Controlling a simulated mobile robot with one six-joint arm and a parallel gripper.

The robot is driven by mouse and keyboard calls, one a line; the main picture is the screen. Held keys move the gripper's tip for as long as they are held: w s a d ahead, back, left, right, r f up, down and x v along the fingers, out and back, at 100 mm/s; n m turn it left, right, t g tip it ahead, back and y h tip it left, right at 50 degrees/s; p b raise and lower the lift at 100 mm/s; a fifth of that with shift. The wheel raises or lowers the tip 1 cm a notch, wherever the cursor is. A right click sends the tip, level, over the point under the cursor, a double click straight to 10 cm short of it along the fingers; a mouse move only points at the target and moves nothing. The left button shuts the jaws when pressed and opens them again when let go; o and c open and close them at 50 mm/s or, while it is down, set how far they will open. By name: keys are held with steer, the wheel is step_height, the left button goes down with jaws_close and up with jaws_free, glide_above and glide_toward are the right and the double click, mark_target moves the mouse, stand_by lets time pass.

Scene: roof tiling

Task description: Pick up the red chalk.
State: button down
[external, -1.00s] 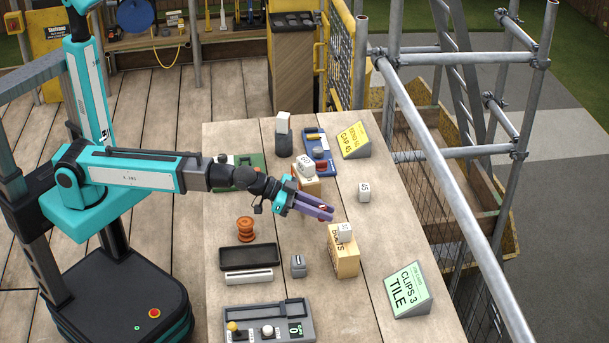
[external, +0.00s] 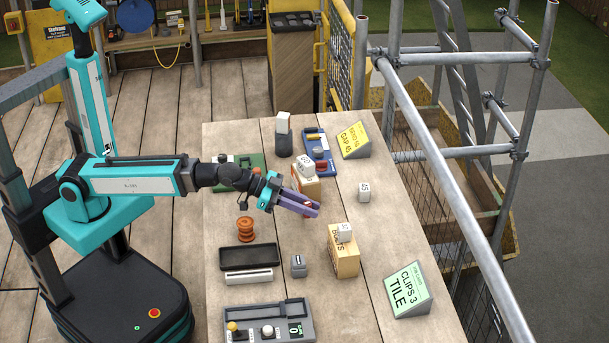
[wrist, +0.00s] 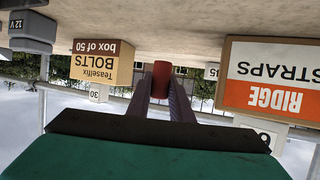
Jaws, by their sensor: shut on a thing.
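The red chalk shows in the wrist view as a short dark-red cylinder (wrist: 162,79) between the tips of my gripper's fingers. My gripper (wrist: 162,96) is shut on it, with a finger on each side. In the external view my gripper (external: 312,208) reaches over the middle of the workbench, pointing right and slightly down. The chalk is mostly hidden by the fingers there. I cannot tell exactly how far it is from the bench top.
The wrist view is upside down. The ridge straps box (wrist: 275,80) stands close to the gripper. The bolts box (external: 343,261) with a white cube (external: 344,233) on top is nearer the front. Another cube (external: 364,192) lies to the right. An orange spool (external: 245,230) and black tray (external: 250,257) are left.

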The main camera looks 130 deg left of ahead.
steer(key=shift+s+d+f+b, duration=0.15)
steer(key=shift+s+b, duration=0.25)
steer(key=shift+b, duration=1.25)
steer(key=shift+s+d+f+b, duration=0.1)
steer(key=shift+s+d+b, duration=0.2)
steer(key=shift+b, duration=1.35)
steer(key=shift+s+b, duration=0.3)
steer(key=shift+b, duration=0.55)
steer(key=shift+s+d+r+b, duration=0.1)
steer(key=shift+s+d+b, duration=0.2)
steer(key=shift+s+b, duration=0.3)
steer(key=shift+s+d+r+b, duration=0.1)
steer(key=shift+s+d+b, duration=0.15)
steer(key=shift+s+b, duration=0.35)
steer(key=s+b, duration=0.1)
steer(key=b, duration=0.2)
steer(key=s+d+b, duration=0.1)
steer(key=b, duration=0.2)
steer(key=shift+s+d+r, duration=0.1)
steer(key=shift+s, duration=0.05)
steer(key=shift+f+b+v, duration=0.2)
steer(key=shift+b+v, duration=1.15)
steer(key=shift+b, duration=0.15)
steer(key=shift+s, duration=0.1)
steer(key=shift+r, duration=0.15)
